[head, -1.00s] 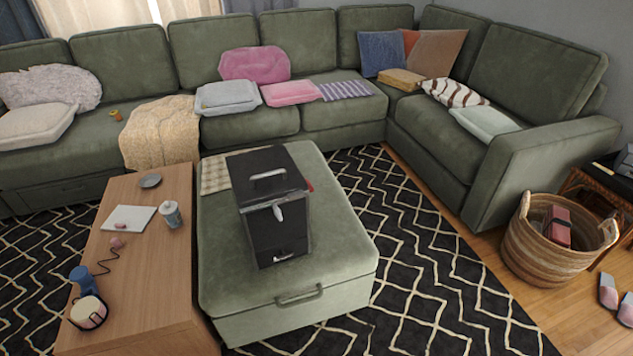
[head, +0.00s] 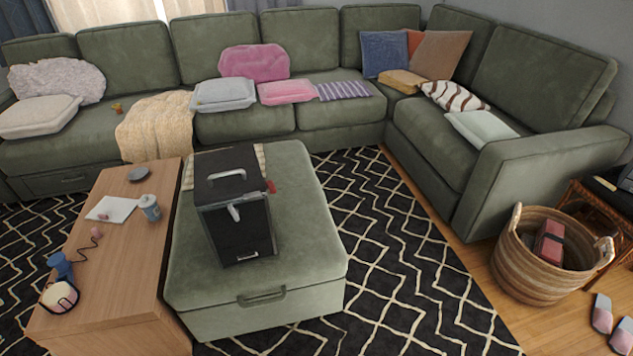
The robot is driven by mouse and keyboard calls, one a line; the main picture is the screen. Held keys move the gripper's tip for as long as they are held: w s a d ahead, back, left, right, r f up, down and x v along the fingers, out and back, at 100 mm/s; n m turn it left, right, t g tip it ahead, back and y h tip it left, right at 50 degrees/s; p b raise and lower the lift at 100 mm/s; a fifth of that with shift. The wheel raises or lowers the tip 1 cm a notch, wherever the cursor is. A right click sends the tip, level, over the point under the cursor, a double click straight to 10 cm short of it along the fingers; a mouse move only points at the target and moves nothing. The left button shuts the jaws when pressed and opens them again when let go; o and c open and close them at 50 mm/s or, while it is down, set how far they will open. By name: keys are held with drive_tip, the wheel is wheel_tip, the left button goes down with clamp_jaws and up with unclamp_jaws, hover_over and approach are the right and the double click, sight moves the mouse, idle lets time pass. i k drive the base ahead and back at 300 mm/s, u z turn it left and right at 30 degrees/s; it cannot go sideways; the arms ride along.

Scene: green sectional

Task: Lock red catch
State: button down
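A black box (head: 240,228) with a light handle on its lid stands on the green ottoman (head: 310,236). A pale lever-like piece (head: 234,212) sits at the top of its front face, and a small light handle is low on that face. A small red piece (head: 271,186) shows at the box's right side, towards the back; it may be the red catch, but it is too small to tell its position. My gripper is not in view.
A wooden table (head: 128,252) with a cup (head: 150,207), a plate and other small items stands left of the ottoman. A green sectional (head: 240,125) runs behind. A woven basket (head: 540,262) and slippers are at right. Patterned rug (head: 400,250) right of the ottoman is clear.

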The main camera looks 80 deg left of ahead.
sight(270, 184)
drive_tip(key=u, duration=0.05)
drive_tip(key=i, duration=2.85)
drive_tip(key=u, duration=4.2)
drive_tip(key=i, duration=0.9)
drive_tip(key=u, duration=0.1)
